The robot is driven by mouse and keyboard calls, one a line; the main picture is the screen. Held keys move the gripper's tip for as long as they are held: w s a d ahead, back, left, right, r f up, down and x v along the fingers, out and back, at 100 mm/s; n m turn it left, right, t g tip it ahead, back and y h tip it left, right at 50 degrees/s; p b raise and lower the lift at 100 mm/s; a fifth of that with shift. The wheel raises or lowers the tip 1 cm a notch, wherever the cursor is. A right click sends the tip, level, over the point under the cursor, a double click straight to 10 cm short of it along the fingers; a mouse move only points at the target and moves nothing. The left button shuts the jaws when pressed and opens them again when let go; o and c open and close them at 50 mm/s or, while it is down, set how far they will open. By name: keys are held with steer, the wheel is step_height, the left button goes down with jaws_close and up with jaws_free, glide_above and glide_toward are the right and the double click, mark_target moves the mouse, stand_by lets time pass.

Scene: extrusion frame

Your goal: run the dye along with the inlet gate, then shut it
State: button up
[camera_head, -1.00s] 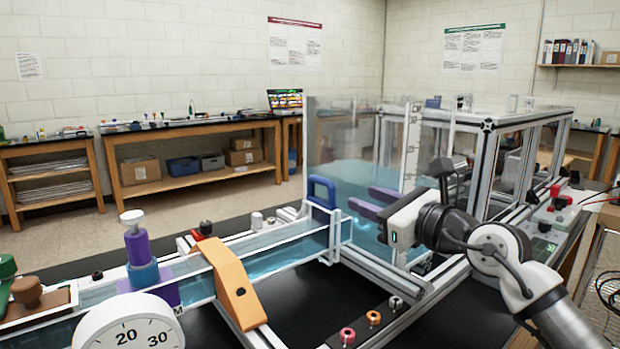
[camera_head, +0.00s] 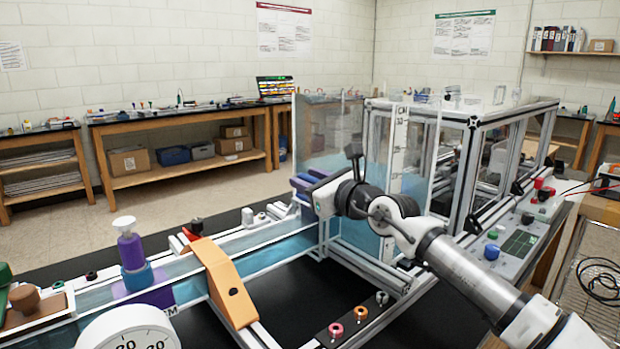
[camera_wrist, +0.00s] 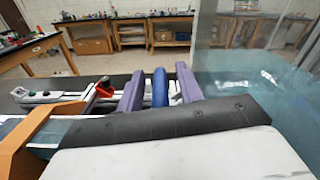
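The blue handle (camera_wrist: 160,88) of the inlet gate stands between the two purple fingers of my gripper (camera_wrist: 160,72) in the wrist view. The fingers are apart on either side of it, with a visible gap on the left; contact on the right is unclear. In the head view my gripper (camera_head: 304,183) is at the tank end of the clear channel (camera_head: 270,250), and mostly hides the handle. A purple bottle with a white top (camera_head: 130,250) stands in a blue ring over the channel at left; I cannot tell whether it holds the dye.
An orange bridge (camera_head: 224,285) straddles the channel. A white dial (camera_head: 125,330) is at front left. The clear water tank (camera_head: 410,150) stands right of the gate. Several coloured rings (camera_head: 348,322) lie in front. A panel with buttons (camera_head: 515,240) is at right.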

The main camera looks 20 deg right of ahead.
jaws_close()
steer(key=shift+r, duration=0.1)
steer(key=shift+r+b, duration=0.5)
steer(key=shift+r, duration=0.25)
jaws_free()
steer(key=shift+f, duration=0.1)
steer(key=b+v, duration=0.3)
steer(key=v, duration=1.1)
